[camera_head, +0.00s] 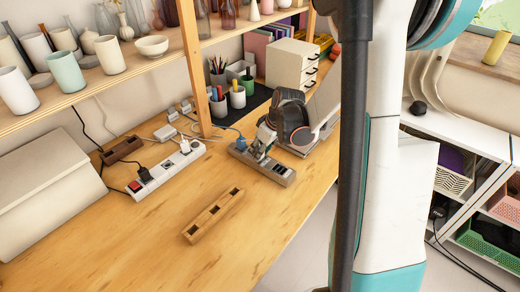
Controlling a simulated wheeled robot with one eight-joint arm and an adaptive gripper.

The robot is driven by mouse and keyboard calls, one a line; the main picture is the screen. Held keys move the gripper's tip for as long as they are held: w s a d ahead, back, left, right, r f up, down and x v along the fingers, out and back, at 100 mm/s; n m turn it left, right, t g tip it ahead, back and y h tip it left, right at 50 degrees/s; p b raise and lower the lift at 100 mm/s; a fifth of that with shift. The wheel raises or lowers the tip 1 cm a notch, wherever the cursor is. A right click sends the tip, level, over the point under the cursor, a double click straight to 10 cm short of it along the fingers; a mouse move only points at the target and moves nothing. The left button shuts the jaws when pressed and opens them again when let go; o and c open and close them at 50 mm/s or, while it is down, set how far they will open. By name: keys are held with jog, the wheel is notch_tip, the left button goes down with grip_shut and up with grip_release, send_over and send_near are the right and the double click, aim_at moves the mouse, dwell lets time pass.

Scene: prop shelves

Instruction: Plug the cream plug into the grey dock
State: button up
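The grey dock (278,173) is a long strip on the wooden desk, right of centre, with a blue plug (240,145) standing at its left end. A small whitish plug (185,146) sits in the white power strip to the left.
The white power strip (165,171) also holds a black plug (145,174). A wooden socket strip (213,215) lies in front of the dock. A shelf post (193,70), pen cups (237,97) and a drawer box (292,62) stand behind. The front desk is clear.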

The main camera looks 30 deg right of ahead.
jog(key=shift+o, duration=0.4)
jog(key=shift+r, duration=0.1)
jog(key=v, duration=1.1)
jog(key=shift+s+r, duration=0.2)
jog(key=shift+r, duration=0.15)
